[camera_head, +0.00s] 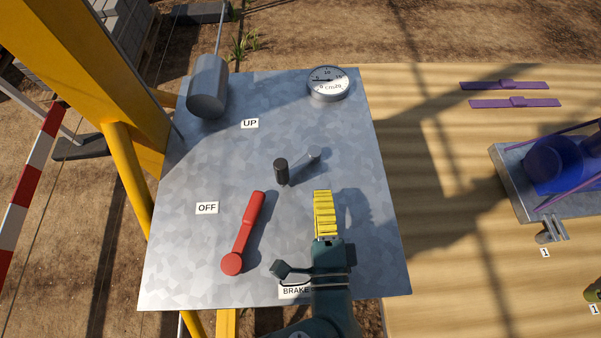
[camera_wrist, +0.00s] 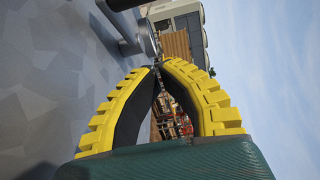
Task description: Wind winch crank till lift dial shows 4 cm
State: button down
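The winch crank (camera_head: 300,166) is mid-panel in the head view; its grey arm runs from the upper right to a dark upright knob (camera_head: 281,172) at lower left. The lift dial (camera_head: 328,82) is at the panel's upper right. Its needle points left, near the 5 mark; the exact reading is too small to tell. My gripper (camera_head: 323,196) is over the panel, below and right of the knob, apart from it. In the wrist view the yellow fingertips (camera_wrist: 158,64) meet or nearly meet, with nothing between them. Part of the crank (camera_wrist: 130,30) shows beyond them at the top.
A red lever (camera_head: 244,232) lies left of my gripper, between the OFF label (camera_head: 207,208) and the BRAKE label (camera_head: 295,291). A grey cylinder (camera_head: 208,87) stands at the panel's upper left, near the UP label (camera_head: 250,123). A yellow post (camera_head: 100,70) rises left of the panel.

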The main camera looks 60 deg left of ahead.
aim_at(299, 160)
jog(key=x, duration=0.3)
jog(key=shift+s+a, duration=0.25)
jog(key=shift+a, duration=0.15)
jog(key=shift+s+a, duration=0.4)
jog(key=shift+s, duration=0.25)
jog(key=shift+s+a, duration=0.45)
jog(key=shift+s, duration=0.2)
jog(key=shift+s+a+p, duration=0.3)
jog(key=shift+p, duration=0.25)
